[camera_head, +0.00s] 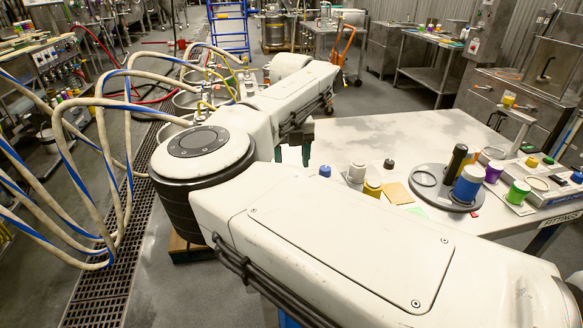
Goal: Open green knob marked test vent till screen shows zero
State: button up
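No knob with a readable "test vent" mark shows, and no screen reading is legible. A green-topped round piece (518,190) stands on the table's right side, and a smaller green one (548,160) is behind it; I cannot tell whether either is the knob. My gripper (293,154) hangs below the far end of my arm, over the table's left edge. Its two dark green fingertips appear apart, with white tabletop between them, and I see nothing held. My large white arm hides much of the middle and the near side of the table.
The white table (400,130) has a clear rear half. A grey round plate (430,196) carries a black cylinder (456,160) and a blue-topped jar (468,183). Yellow, white and purple pieces stand nearby. Looped hoses (100,165) and a floor grate (110,285) lie left. A gauge panel (55,52) stands far left.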

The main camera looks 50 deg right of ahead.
jog(key=shift+f, duration=1.45)
jog(key=c, duration=1)
